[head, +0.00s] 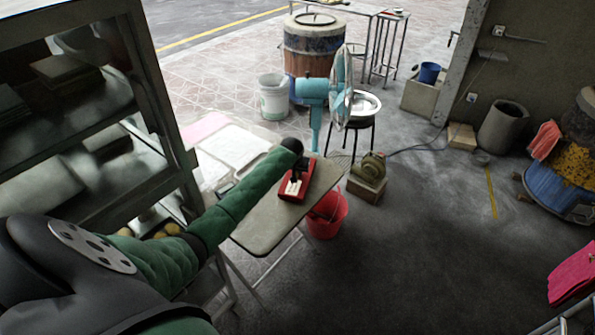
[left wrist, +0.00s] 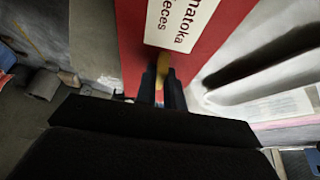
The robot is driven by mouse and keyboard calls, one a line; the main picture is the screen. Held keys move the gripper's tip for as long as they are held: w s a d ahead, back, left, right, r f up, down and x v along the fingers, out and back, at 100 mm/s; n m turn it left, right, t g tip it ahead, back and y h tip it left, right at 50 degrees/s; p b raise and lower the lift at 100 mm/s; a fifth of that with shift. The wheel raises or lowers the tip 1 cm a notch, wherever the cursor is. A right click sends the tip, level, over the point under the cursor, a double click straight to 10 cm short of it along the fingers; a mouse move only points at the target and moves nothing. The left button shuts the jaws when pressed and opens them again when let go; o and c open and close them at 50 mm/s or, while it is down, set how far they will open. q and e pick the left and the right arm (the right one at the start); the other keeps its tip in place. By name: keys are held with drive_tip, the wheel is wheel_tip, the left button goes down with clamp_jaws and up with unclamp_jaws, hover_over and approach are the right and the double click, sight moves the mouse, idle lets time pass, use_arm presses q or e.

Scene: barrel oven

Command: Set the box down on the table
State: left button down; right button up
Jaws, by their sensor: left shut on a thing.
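The red box (head: 309,180) has a white label and appears over the far end of the small folding table (head: 262,221) in the head view. In the left wrist view the red box (left wrist: 131,40) with its printed label fills the upper middle. My left gripper (head: 298,171) is at the box from above, with its dark wrist over the box's far end. Its two dark fingers (left wrist: 163,88) are shut close together at the box, with a small yellowish piece between them. I cannot tell whether the box's underside touches the tabletop. My right gripper is not in view.
A red bucket (head: 326,214) stands by the table's right edge. A turquoise fan (head: 314,88) and a small machine on a block (head: 369,170) stand beyond. A dark shelf cabinet (head: 85,110) rises at left. The near tabletop is bare.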

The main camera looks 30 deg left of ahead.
use_arm(q)
drive_tip(key=c, duration=1.5)
unclamp_jaws()
